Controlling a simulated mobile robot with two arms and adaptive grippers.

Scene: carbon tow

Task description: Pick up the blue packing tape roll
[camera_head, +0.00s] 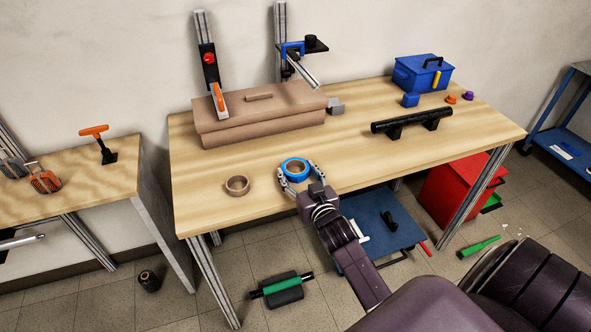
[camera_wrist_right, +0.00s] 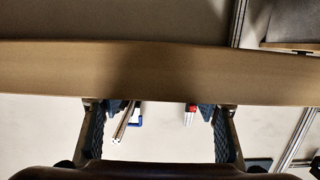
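The blue packing tape roll (camera_head: 295,168) lies flat near the front edge of the wooden table (camera_head: 430,157), with its brown inner ring showing. My right gripper (camera_head: 297,176) is open, its two fingers spread on either side of the roll in the head view. I cannot tell whether they touch it. In the right wrist view the gripper (camera_wrist_right: 162,108) also shows wide apart, and the roll cannot be made out between the fingers. My left gripper is not in view.
A brown tape roll (camera_head: 237,185) lies close by on the left. A large cardboard box (camera_head: 258,112) stands behind. A black tube on supports (camera_head: 411,121) and a blue toolbox (camera_head: 423,74) are to the right. The wood between the rolls and the left edge is clear.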

